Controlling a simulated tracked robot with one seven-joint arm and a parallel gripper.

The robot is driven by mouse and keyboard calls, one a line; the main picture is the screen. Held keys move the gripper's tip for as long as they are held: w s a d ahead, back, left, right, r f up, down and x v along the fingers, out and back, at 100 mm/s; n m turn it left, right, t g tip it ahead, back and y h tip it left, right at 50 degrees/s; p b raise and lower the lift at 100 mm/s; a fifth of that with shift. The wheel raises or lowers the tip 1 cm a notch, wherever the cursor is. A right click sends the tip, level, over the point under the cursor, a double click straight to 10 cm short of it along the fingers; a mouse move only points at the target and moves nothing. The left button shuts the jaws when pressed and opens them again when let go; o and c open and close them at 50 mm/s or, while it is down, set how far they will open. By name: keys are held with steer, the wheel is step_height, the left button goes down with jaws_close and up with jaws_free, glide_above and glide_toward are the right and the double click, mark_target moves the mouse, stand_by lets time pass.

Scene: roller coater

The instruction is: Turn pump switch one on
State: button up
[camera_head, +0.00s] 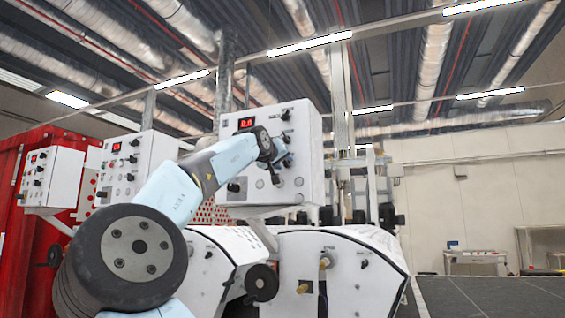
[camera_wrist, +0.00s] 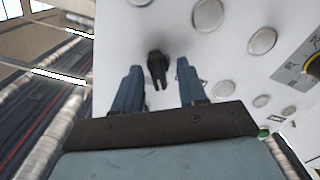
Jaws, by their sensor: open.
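A white control box (camera_head: 300,185) with a red display and black knobs and switches stands in front of me. My gripper (camera_head: 284,160) is close to its front panel. In the wrist view my gripper (camera_wrist: 156,88) has its two blue fingers apart. A small black switch (camera_wrist: 158,68) sticks out of the white panel, seen between the fingertips with a gap on each side. I cannot read a label on it, so I cannot tell whether it is pump switch one. My arm hides part of the panel in the head view.
A yellow and black rotary switch (camera_wrist: 312,66) and several round silver caps sit on the panel. Two more control boxes (camera_head: 136,165) (camera_head: 52,178) stand to the left. A white machine housing (camera_head: 340,270) is below the box.

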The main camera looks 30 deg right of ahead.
steer(key=shift+c, duration=0.3)
jaws_close()
steer(key=shift+d, duration=0.1)
steer(key=shift+m, duration=0.4)
steer(key=m, duration=1.1)
steer(key=shift+f, duration=0.1)
stand_by(0.7)
steer(key=shift+o, duration=0.3)
jaws_free()
steer(key=shift+s, duration=0.1)
